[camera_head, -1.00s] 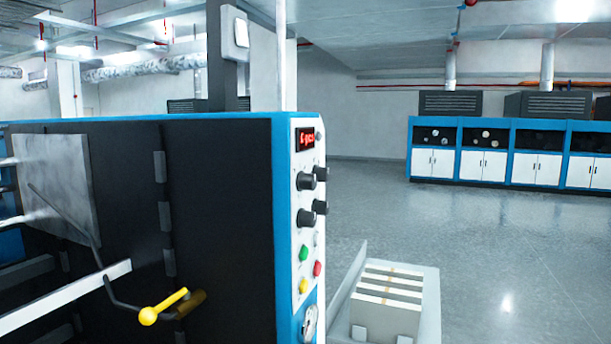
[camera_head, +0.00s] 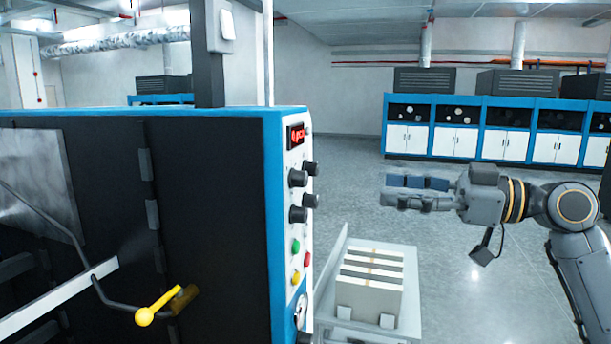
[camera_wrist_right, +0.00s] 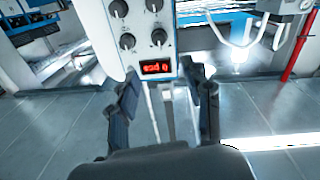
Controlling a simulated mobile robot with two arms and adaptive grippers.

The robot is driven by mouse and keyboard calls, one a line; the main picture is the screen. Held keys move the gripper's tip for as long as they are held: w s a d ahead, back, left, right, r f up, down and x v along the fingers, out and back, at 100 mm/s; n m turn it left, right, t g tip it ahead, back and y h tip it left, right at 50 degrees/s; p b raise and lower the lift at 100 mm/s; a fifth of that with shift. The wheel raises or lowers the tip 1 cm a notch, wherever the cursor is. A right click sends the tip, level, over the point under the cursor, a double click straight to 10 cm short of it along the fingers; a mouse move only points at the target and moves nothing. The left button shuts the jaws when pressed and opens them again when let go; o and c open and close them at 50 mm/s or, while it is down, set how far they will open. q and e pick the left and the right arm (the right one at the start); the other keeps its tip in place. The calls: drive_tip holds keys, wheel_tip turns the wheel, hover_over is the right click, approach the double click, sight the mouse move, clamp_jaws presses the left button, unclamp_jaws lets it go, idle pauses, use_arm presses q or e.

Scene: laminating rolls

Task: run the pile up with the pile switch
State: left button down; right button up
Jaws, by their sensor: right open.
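The blue-framed machine's white control panel (camera_head: 292,215) carries a red digital display (camera_head: 296,136), several black knobs (camera_head: 298,178), green (camera_head: 295,246), red (camera_head: 307,258) and yellow (camera_head: 296,278) buttons, and a round metallic fitting (camera_head: 301,310) low down. I cannot tell which control is the pile switch. My right gripper (camera_head: 386,190) is open and empty, in the air right of the panel, its fingers pointing left. In the right wrist view, the display (camera_wrist_right: 157,67) and knobs (camera_wrist_right: 127,41) appear beyond the open fingers. My left gripper is not in view.
A light stack (camera_head: 370,285) sits on a pale tray (camera_head: 408,270) at the panel's foot. A yellow-handled crank (camera_head: 158,306) sticks out of the machine's dark side. Blue and white cabinets (camera_head: 480,135) stand at the back; open grey floor lies before them.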

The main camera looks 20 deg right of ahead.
sight(306, 179)
drive_tip(key=p+x, duration=0.6)
drive_tip(key=x, duration=0.6)
drive_tip(key=shift+w+a+r, duration=0.1)
drive_tip(key=shift+w+a, duration=0.05)
drive_tip(key=shift+w, duration=0.2)
drive_tip(key=shift+w+a, duration=0.25)
drive_tip(key=shift+a, duration=0.15)
clamp_jaws()
